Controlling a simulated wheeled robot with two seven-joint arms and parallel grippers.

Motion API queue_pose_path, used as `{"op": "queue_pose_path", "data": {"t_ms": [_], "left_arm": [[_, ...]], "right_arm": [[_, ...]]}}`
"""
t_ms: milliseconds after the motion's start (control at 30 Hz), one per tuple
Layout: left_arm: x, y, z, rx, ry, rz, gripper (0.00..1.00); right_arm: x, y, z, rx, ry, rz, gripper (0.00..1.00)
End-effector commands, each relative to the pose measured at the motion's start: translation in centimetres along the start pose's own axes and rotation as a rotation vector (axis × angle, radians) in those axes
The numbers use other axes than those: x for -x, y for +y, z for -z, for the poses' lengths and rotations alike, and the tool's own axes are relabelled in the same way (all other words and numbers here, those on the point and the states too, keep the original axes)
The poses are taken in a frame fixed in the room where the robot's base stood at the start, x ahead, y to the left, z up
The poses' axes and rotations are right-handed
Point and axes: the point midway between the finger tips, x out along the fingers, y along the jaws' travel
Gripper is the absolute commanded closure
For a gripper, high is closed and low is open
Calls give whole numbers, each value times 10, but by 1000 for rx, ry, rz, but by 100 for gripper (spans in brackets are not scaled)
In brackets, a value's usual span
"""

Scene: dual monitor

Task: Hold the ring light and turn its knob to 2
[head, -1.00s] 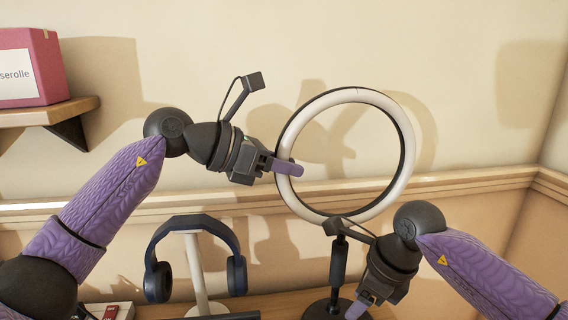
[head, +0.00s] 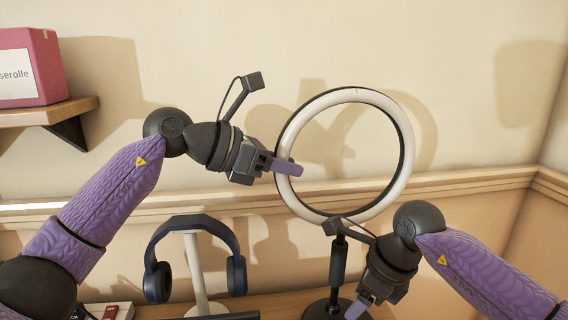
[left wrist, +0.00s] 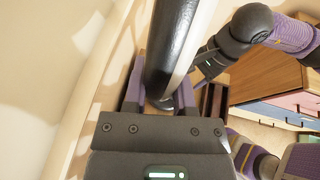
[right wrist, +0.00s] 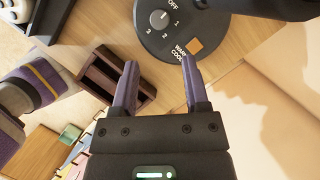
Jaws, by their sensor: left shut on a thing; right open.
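The ring light's white ring (head: 402,160) stands upright in the head view, on a dark stem (head: 338,262) and a round dark base (head: 318,309). My left gripper (head: 288,167) is shut on the ring's left side; the left wrist view also shows the ring (left wrist: 173,50) between its fingers. In the right wrist view the base (right wrist: 200,42) carries a small knob (right wrist: 158,19) with OFF, 1, 2 and 3 around it. The knob's white mark seems to point toward OFF. My right gripper (right wrist: 159,64) is open and empty, its fingertips near the base's edge, apart from the knob.
Blue headphones (head: 163,230) hang on a white stand (head: 196,275) left of the light. A pink box (head: 40,60) sits on a wall shelf (head: 60,112). A dark wooden organizer (right wrist: 100,85) stands beside the base. An orange button (right wrist: 195,45) is on the base.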

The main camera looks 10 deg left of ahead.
Motion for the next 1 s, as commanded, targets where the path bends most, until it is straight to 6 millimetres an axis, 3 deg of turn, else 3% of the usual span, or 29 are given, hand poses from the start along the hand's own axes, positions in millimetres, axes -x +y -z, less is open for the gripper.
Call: {"op": "queue_pose_path", "data": {"t_ms": [167,267,467,633,700,800,900,1000], "left_arm": [[0,0,0,0,-1,-1,100],[0,0,0,0,-1,-1,100],[0,0,0,0,-1,-1,100],[0,0,0,0,-1,-1,100],[0,0,0,0,-1,-1,100],[0,0,0,0,-1,-1,100],[0,0,0,0,-1,-1,100],[0,0,0,0,-1,-1,100]], "right_arm": [[0,0,0,0,0,0,41],[0,0,0,0,0,0,26],[-6,6,-12,45,-77,-8,26],[-21,50,-77,228,-559,-26,26],[-14,70,-104,245,-812,-2,26],[4,88,-124,161,-1117,80,26],[18,88,-122,-34,-1313,217,26],[16,80,-98,-296,-1354,387,26]]}}
